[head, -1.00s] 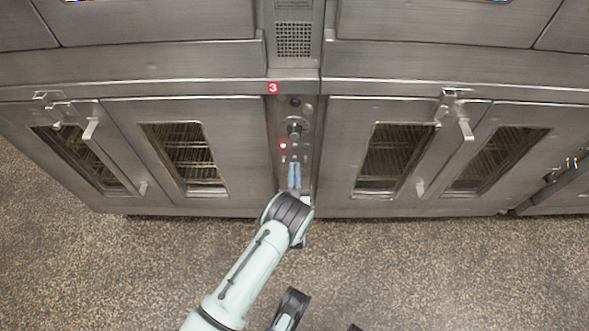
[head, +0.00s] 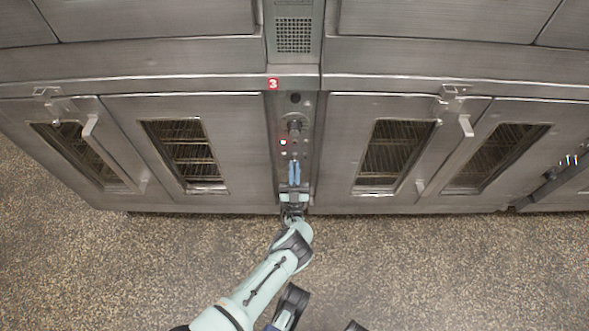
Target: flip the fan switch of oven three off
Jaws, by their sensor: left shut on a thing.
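Oven three's control panel (head: 311,150) is the narrow upright strip between the two pairs of oven doors, under the red "3" label (head: 273,84). I cannot read the switch's label or position.
Oven doors with windows (head: 183,152) and (head: 395,152) flank the panel, with protruding door handles (head: 90,126) and (head: 465,126). A vent grille (head: 294,35) is above. The speckled floor (head: 430,270) in front is clear.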

